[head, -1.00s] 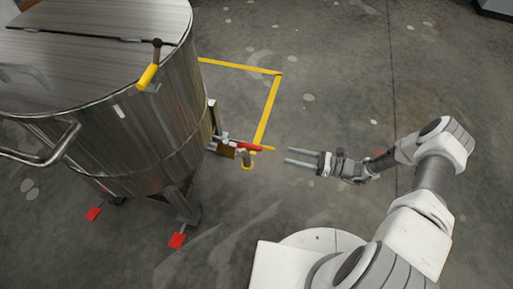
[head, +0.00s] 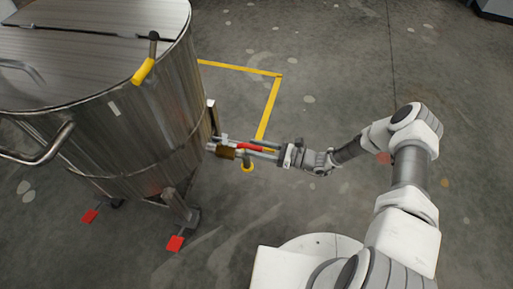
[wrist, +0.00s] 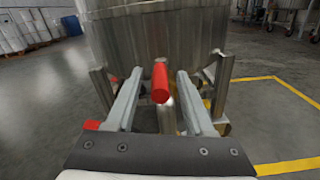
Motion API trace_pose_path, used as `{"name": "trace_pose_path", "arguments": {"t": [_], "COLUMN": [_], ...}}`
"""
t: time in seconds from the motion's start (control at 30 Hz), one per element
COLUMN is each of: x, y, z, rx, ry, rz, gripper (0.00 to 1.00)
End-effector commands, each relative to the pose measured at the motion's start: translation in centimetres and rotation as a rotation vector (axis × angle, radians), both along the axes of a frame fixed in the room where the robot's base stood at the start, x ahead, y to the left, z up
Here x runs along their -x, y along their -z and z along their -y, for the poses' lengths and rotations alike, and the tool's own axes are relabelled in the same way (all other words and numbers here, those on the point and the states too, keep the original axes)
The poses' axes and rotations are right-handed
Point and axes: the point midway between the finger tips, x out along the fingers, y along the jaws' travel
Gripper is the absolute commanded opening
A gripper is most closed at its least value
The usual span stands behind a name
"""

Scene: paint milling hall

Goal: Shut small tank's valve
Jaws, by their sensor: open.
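The small steel tank (head: 150,120) stands at the left in the head view, and its lower wall shows in the wrist view (wrist: 150,45). Its valve (head: 226,152) sticks out low on the right side, with a red lever handle (head: 249,147) pointing outward toward my arm. A yellow ring-shaped part (head: 247,167) hangs under the outlet. My gripper (head: 262,149) is open at the valve. In the wrist view the red handle (wrist: 160,84) lies between the two fingers of my gripper (wrist: 161,95), with a gap on each side. The valve body is mostly hidden behind the handle there.
Yellow floor lines (head: 270,105) run behind the valve. A yellow-gripped lever (head: 146,68) sits at the lid edge. White drums (wrist: 25,30) stand far left in the wrist view. Floor to the right is clear.

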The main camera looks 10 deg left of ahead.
Motion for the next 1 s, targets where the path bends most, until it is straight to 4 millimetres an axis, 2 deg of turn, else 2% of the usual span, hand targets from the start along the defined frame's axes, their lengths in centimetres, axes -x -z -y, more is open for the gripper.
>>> {"name": "trace_pose_path", "arguments": {"t": [0.07,0.3,0.37,1.0], "x": [0.0,0.0,0.0,0.02], "y": [-0.01,-0.01,-0.01,0.01], "z": [0.02,0.04,0.05,0.07], "rx": [0.0,0.0,0.0,-0.001], "ry": [0.0,0.0,0.0,0.0], "rz": [0.0,0.0,0.0,0.0], "gripper": [0.51,0.08,0.0,0.0]}}
